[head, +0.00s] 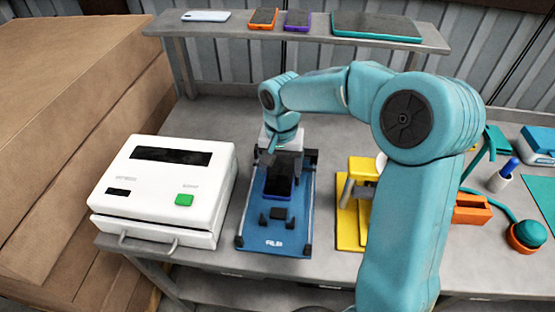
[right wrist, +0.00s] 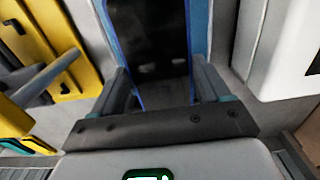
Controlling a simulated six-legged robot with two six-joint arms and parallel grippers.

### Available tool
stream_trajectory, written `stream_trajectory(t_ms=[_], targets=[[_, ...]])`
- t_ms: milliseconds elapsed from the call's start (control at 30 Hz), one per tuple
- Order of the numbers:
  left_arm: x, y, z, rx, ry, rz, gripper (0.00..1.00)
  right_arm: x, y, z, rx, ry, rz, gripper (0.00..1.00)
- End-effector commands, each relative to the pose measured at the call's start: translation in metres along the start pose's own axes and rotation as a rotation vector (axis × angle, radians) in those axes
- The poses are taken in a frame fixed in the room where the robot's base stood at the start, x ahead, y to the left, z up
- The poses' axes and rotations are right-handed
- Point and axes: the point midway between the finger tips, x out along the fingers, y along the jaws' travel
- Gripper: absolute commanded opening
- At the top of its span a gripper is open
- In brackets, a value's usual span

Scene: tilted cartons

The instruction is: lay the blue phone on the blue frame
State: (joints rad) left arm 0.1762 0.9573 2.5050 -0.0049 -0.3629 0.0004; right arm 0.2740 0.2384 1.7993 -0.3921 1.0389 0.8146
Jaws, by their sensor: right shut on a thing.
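The blue phone (head: 279,187) has a dark face and a thin blue rim. It is over the middle of the blue frame (head: 255,229), lengthwise along it. My right gripper (head: 284,160) is shut on the phone's far end, reaching down from above. In the right wrist view my right gripper's (right wrist: 164,84) two fingers stand either side of the dark phone (right wrist: 150,40). I cannot tell whether the phone touches the frame or is just above it. My left gripper is not in view.
A white machine (head: 165,165) with a green button stands left of the frame. A yellow fixture (head: 348,220) stands to the right, partly behind my arm. A back shelf (head: 330,38) holds several devices. An orange block (head: 472,209) and other items are further right.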

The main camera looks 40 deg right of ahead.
Motion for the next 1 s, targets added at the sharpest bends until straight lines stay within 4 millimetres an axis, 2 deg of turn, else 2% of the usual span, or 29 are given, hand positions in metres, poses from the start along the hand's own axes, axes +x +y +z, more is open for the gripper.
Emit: stream_trajectory(t_ms=[1000], targets=[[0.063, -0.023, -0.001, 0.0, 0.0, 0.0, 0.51, 0.087, -0.002, -0.002, -0.002, 0.0, 0.001, 0.39]])
